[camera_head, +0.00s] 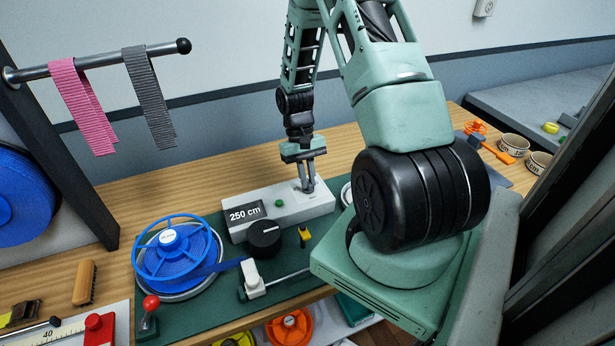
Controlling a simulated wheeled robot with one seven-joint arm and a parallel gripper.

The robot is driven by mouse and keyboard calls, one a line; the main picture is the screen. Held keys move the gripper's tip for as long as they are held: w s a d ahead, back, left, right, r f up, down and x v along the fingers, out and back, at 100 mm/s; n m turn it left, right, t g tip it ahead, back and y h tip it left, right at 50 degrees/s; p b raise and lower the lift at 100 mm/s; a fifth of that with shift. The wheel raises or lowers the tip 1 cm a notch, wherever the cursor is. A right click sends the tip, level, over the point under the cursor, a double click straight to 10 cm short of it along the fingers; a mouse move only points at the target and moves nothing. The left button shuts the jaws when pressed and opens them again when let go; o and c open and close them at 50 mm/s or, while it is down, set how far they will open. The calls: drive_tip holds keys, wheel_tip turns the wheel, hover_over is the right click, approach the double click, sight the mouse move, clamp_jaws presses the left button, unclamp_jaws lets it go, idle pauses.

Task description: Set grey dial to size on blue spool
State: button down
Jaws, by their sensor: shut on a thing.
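The blue spool (176,247) sits on a round metal plate at the left of the green mat, with a blue strap running right from it. A white label (171,236) is on its hub; its print is too small to read. The pale grey console (292,212) behind it shows "250 cm" on its display (245,213) and has a green button (279,203). My gripper (307,187) points down at the console's right end and is shut on what appears to be the grey dial, which the fingers mostly hide.
A black round knob (264,240) and a white clamp (252,277) stand in front of the console. A red-tipped lever (149,314) is at the front left. A rail (100,63) with pink and grey straps hangs at upper left. My arm hides much of the right.

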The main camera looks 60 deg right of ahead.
drive_tip(key=shift+w+d, duration=0.1)
drive_tip(key=c, duration=1.5)
unclamp_jaws()
drive_tip(key=b+v, duration=0.3)
drive_tip(key=v, duration=1.4)
drive_tip(key=shift+r, duration=0.3)
drive_tip(key=s+a+n+t+h, duration=0.1)
drive_tip(key=s+a+n+t, duration=0.3)
drive_tip(key=a, duration=1.2)
drive_tip(key=s+a+n+t+h, duration=0.15)
drive_tip(key=s+a+n, duration=0.3)
drive_tip(key=a, duration=1.15)
drive_tip(key=s+a+n, duration=0.1)
drive_tip(key=s+a, duration=0.2)
drive_tip(key=s+a+r+n+g, duration=0.1)
drive_tip(key=s+a+n, duration=0.1)
drive_tip(key=s+a, duration=0.1)
drive_tip(key=s+a+r+n, duration=0.1)
drive_tip(key=s+a+n, duration=0.1)
drive_tip(key=s+a, duration=0.1)
drive_tip(key=shift+s+a+n+g+y, duration=0.2)
drive_tip(key=shift+s+n+g+y, duration=0.05)
drive_tip(key=shift+y, duration=0.1)
